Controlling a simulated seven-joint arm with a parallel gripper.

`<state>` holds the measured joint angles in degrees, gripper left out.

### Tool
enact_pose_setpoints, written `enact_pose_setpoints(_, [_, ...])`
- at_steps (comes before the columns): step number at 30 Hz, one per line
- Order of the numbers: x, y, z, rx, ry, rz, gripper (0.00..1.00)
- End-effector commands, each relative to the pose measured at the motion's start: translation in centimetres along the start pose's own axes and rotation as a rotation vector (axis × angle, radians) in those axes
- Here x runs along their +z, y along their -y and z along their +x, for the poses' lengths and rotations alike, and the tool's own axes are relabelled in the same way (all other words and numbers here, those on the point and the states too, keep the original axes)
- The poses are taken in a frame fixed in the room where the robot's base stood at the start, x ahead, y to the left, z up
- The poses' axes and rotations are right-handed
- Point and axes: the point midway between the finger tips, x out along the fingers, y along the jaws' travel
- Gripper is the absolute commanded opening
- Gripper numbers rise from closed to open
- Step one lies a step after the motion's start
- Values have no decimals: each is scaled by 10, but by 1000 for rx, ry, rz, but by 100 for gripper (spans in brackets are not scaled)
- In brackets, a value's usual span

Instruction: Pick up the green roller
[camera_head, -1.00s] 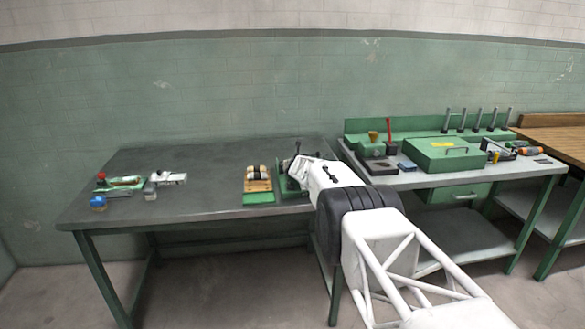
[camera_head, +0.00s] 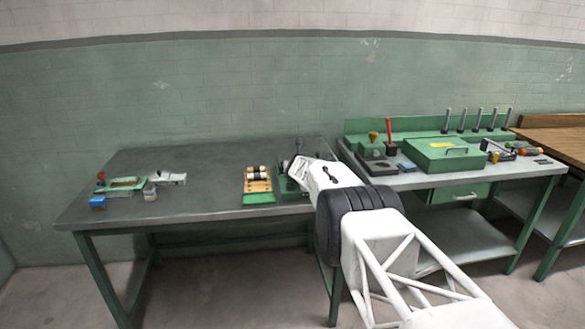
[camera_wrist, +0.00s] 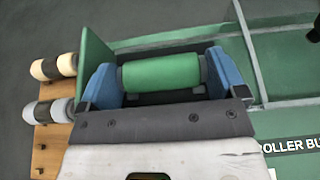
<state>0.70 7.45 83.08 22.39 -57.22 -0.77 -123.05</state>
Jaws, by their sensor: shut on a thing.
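The green roller (camera_wrist: 160,72) lies crosswise between the two blue fingers of my gripper (camera_wrist: 162,80) in the wrist view. A finger stands at each end of it, and my gripper is shut on it. A green tray (camera_wrist: 285,75) with lettering that begins "ROLLER BU" lies around and below it. I cannot tell whether the roller touches the tray. In the head view my gripper (camera_head: 297,172) is at the right end of the dark table, over the tray, and the roller is hidden.
A wooden rack (camera_head: 258,186) with several pale and dark rollers stands just left of the tray. A blue box (camera_head: 97,202) and small tools lie at the table's far left. The table's middle is clear. A bench with a green case (camera_head: 440,155) stands right.

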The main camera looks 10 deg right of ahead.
Motion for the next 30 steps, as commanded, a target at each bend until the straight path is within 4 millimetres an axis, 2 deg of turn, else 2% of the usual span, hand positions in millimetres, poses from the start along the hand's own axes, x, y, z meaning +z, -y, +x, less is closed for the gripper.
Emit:
enact_pose_setpoints(5, [3, 0, -1, 0, 0, 0, 63])
enact_pose_setpoints(11, [18, 0, -7, 0, 1, 1, 63])
enact_pose_setpoints(24, [74, 0, -30, 0, 1, -1, 63])
enact_pose_setpoints(30, [88, 0, -36, 0, 0, 0, 63])
